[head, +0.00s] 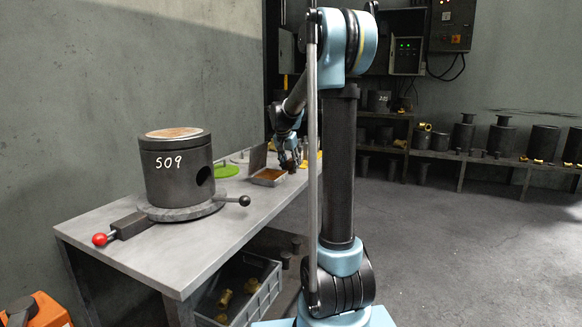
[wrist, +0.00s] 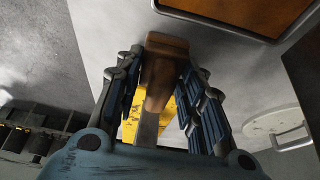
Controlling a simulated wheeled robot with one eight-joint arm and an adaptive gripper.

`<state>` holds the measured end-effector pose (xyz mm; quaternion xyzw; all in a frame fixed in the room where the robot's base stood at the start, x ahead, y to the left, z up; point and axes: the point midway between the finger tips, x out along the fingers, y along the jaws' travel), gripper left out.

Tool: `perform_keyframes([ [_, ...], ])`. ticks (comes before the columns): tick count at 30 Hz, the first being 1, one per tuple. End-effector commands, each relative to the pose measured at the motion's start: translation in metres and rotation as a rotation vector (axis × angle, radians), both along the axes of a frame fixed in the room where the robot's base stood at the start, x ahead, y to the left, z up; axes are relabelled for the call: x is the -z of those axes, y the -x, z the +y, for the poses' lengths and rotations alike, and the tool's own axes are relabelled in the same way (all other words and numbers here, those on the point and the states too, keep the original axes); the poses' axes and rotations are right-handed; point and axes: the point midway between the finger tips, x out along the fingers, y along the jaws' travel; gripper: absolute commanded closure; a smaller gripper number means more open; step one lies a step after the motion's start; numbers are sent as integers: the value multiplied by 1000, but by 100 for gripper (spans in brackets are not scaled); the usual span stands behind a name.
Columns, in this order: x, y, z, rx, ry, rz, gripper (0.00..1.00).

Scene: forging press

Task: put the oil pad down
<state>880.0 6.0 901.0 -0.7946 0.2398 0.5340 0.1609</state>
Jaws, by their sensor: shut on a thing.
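The oil pad (wrist: 162,75), a brown block with a narrower part below it, stands between the fingers of my gripper (wrist: 163,98) in the wrist view. The fingers are closed on its sides. In the head view my gripper (head: 291,160) is small and dark over the far part of the bench, just beyond a shallow metal tray (head: 268,183) with a brown filling and a raised lid. The pad is hard to make out there. The tray's edge (wrist: 205,22) shows at the top of the wrist view. I cannot tell whether the pad touches the bench.
The grey bench (head: 180,255) carries a dark cylindrical die (head: 172,180) marked 509 and a green disc (head: 226,170). A yellow patch (wrist: 130,122) lies behind the pad in the wrist view. Shelves with dark dies (head: 500,138) stand at the back right. The floor there is clear.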

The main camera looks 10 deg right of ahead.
Motion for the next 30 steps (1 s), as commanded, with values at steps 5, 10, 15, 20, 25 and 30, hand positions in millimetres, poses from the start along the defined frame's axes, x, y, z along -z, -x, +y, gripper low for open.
perform_keyframes([
  [5,1,0,0,0,0,0,44],
  [10,1,0,-1,1,0,0,44],
  [15,0,0,-1,2,0,0,44],
  [20,-12,4,1,1,0,0,44],
  [25,-40,14,7,1,0,0,44],
  [30,-71,24,14,2,0,0,44],
])
